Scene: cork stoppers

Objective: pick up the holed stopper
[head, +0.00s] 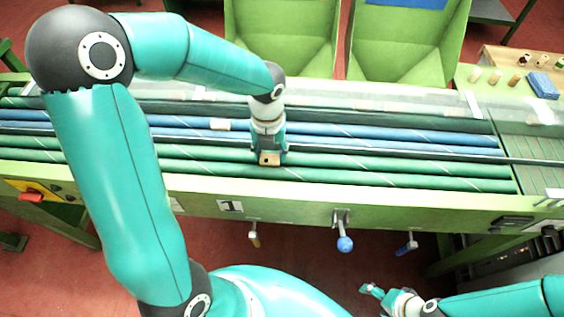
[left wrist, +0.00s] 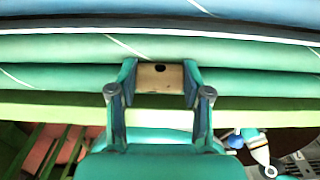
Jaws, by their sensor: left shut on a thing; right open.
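The holed stopper (head: 267,160) is a pale tan cork piece with a small dark hole in its face. It sits between the fingertips of my left gripper (head: 270,156), over the green rollers near the front of the machine. In the left wrist view the stopper (left wrist: 158,78) lies between the two fingers of my left gripper (left wrist: 160,82), which are shut on it. I cannot tell whether it touches the rollers. My right gripper (head: 372,291) is open and empty at the bottom right, below the machine's front edge.
Several stoppers (head: 495,77) and a blue block (head: 542,85) stand at the far right. Green bins (head: 410,45) are behind. A blue-knobbed lever (head: 344,243) hangs from the front rail (head: 300,205).

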